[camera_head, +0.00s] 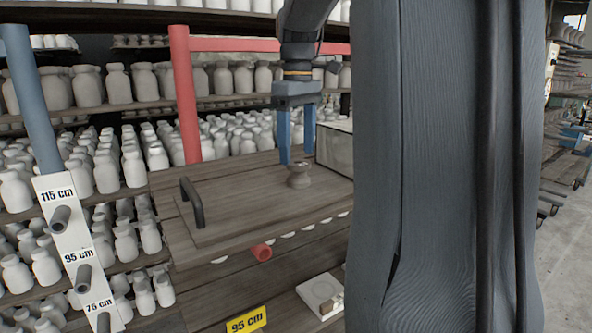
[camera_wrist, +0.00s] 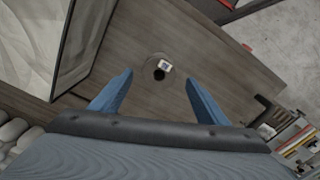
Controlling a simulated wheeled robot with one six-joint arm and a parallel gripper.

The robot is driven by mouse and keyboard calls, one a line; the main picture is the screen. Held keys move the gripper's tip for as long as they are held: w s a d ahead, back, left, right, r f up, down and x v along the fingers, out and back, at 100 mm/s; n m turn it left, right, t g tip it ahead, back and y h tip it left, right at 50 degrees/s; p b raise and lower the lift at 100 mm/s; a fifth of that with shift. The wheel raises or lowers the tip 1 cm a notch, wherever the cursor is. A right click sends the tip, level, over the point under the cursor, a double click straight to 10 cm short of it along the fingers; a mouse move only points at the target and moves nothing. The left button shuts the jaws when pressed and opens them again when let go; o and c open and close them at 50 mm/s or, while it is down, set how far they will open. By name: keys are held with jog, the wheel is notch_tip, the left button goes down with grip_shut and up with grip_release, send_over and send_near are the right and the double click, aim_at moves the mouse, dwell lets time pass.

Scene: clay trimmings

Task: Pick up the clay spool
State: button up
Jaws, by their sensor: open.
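The clay spool (camera_head: 299,176) is a small brown-grey spool standing upright on a wooden board. In the wrist view the spool (camera_wrist: 157,66) is seen from above, with a dark hole and a small pale tag on its top. My gripper (camera_head: 298,160) is open, with two blue fingers pointing down just above and behind the spool in the head view. In the wrist view my gripper (camera_wrist: 158,82) has its fingers apart on either side of the spool's line, with the spool a little beyond the tips. Nothing is held.
The wooden board (camera_head: 235,215) has a dark handle (camera_head: 192,201) at its left end. A pale box-like block (camera_head: 336,148) stands close to the right of the spool. Shelves of white bottles (camera_head: 90,88) fill the back and left. A red post (camera_head: 185,95) rises behind.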

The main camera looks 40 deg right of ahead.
aim_at(299, 162)
jog(key=shift+d+f+p, duration=0.1)
jog(key=shift+f+p, duration=1.35)
jog(key=shift+f, duration=1.4)
jog(key=c, duration=1.3)
